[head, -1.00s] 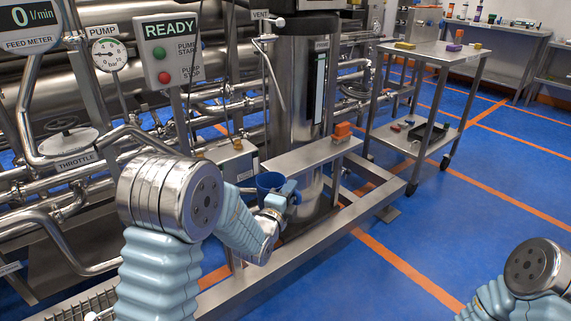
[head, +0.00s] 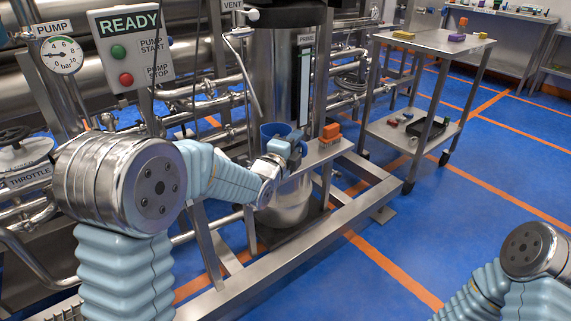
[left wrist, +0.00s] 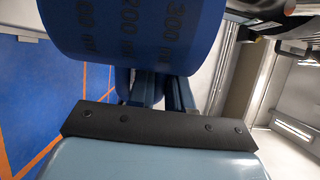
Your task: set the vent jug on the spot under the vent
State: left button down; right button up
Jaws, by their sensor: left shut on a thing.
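The vent jug (head: 271,130) is a blue cup-like vessel. In the left wrist view the jug (left wrist: 135,30) fills the top and shows dark volume marks. My left gripper (head: 290,144) is shut on it, and it also shows in the left wrist view (left wrist: 150,88). The jug is over or at the small steel shelf (head: 322,151); I cannot tell whether it touches. The vent (head: 234,5) is labelled, with a thin steel tube (head: 246,80) hanging below it to the left of the jug. The spot under the vent is not clearly visible. My right gripper is out of view.
An orange block-like object (head: 330,132) sits at the right of the shelf. A steel column (head: 285,70) stands behind the jug. A panel reading READY (head: 130,45) is at left. A wheeled cart (head: 425,42) stands right; blue floor (head: 400,230) is open in front.

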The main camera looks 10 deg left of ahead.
pick_arm(q)
notch_tip(320, 180, down, 6)
jog(key=shift+f, duration=0.15)
jog(key=shift+f, duration=0.1)
jog(key=shift+f+b, duration=0.1)
jog(key=shift+b, duration=0.2)
jog(key=c, duration=1)
grip_release()
jog(key=shift+c, duration=0.2)
